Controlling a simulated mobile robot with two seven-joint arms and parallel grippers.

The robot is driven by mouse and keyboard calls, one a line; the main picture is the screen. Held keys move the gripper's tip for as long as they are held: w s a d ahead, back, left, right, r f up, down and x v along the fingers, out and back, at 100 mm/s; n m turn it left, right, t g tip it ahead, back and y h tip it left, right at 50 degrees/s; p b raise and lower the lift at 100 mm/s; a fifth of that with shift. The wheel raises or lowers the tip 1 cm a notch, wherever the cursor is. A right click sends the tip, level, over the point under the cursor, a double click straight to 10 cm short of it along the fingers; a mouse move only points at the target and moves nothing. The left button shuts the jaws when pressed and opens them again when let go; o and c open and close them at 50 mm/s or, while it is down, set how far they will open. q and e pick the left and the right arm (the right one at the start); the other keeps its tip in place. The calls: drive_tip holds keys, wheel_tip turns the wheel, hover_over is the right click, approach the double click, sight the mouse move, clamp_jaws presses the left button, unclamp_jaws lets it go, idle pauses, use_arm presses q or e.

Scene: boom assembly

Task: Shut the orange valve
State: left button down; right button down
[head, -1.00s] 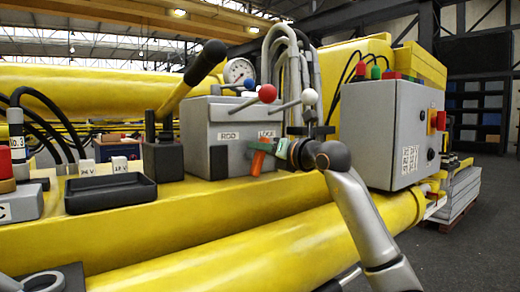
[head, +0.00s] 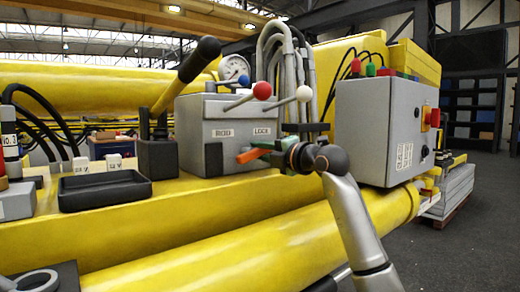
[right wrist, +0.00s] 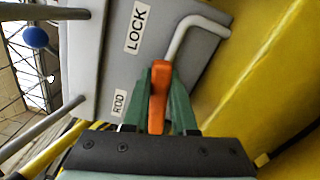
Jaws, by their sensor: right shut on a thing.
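The orange valve (head: 250,156) is a flat lever on the front of a grey box, below the labels ROD and LOCK. In the head view it lies close to level, its free end pointing left and slightly down. My right gripper (head: 268,147) comes in from the right with its green fingers at the lever. In the right wrist view the orange valve (right wrist: 159,80) stands between the two green fingers of the right gripper (right wrist: 157,98), which are shut on it. The valve's pivot is hidden. I do not see my left gripper.
The grey box (head: 201,128) carries levers with a red knob (head: 262,91), a white knob (head: 304,93) and a blue knob (head: 243,80) above the valve. A grey control cabinet (head: 375,125) stands right of my forearm. A black tray (head: 105,190) lies left.

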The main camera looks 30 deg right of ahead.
use_arm(q)
drive_tip(key=shift+a+r, duration=0.1)
drive_tip(key=shift+a, duration=0.05)
use_arm(e)
drive_tip(key=shift+f+m, duration=0.3)
drive_tip(key=shift+m, duration=1)
use_arm(q)
drive_tip(key=shift+s, duration=0.15)
use_arm(e)
drive_tip(key=shift+m, duration=0.3)
drive_tip(key=c, duration=0.7)
unclamp_jaws()
use_arm(q)
drive_tip(key=d+f+b, duration=0.1)
drive_tip(key=w+b, duration=0.1)
drive_tip(key=shift+d+f+b, duration=0.4)
use_arm(e)
drive_tip(key=s, duration=0.8)
drive_tip(key=s+d, duration=0.1)
drive_tip(key=s, duration=0.3)
drive_tip(key=shift+s, duration=0.25)
use_arm(q)
drive_tip(key=shift+a, duration=0.1)
